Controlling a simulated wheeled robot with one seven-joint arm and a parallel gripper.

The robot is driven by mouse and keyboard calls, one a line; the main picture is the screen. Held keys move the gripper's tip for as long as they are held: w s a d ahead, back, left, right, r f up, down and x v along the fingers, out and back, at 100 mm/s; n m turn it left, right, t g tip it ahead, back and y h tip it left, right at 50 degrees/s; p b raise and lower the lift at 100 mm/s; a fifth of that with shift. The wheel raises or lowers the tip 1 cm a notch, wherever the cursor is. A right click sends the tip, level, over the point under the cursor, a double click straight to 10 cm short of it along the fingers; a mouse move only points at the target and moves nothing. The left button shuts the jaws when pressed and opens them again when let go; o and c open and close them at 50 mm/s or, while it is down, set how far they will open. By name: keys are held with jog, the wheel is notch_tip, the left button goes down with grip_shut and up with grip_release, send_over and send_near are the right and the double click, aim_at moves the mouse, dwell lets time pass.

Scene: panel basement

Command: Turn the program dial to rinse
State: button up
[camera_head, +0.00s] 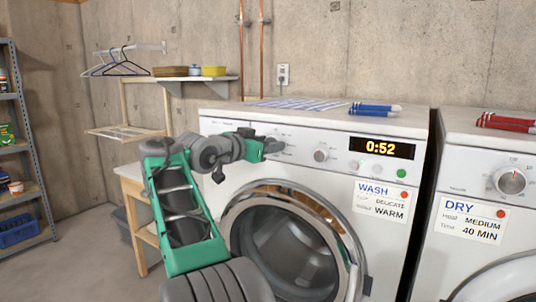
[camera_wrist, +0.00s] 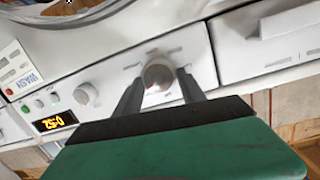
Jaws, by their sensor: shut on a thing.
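The white washing machine (camera_head: 215,127) stands in the middle of the head view. My gripper (camera_wrist: 159,82) has its two grey fingers on either side of a round knob (camera_wrist: 158,74), at the left part of the washer's panel, and is shut on it. In the head view my gripper (camera_head: 273,147) reaches that panel from the left and largely hides this knob. The dial's printed labels are too small to read. A second washer knob (camera_head: 320,155) sits to the right; it also shows in the wrist view (camera_wrist: 84,94), which is upside down.
The washer's display (camera_head: 382,148) reads 0:52. A WASH card (camera_head: 381,200) says delicate and warm. The dryer (camera_head: 465,150) stands close on the right with its own dial (camera_head: 510,181). A wooden stand (camera_head: 132,190) is at the left.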

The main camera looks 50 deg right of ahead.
jog(key=m+t+b, duration=0.1)
jog(key=m+b, duration=0.6)
jog(key=m, duration=0.2)
jog(key=f+m+t+h+b, duration=0.1)
jog(key=m+b, duration=0.6)
jog(key=m, duration=0.1)
jog(key=m+t+b, duration=0.1)
jog(key=m+b, duration=0.6)
jog(key=m, duration=0.2)
jog(key=shift+s+f+m+t+h, duration=0.3)
jog(key=shift+h, duration=0.1)
jog(key=shift+m+b, duration=0.4)
jog(key=shift+m, duration=1.3)
jog(key=shift+r, duration=0.1)
jog(key=o, duration=1.4)
jog(key=shift+c, duration=0.2)
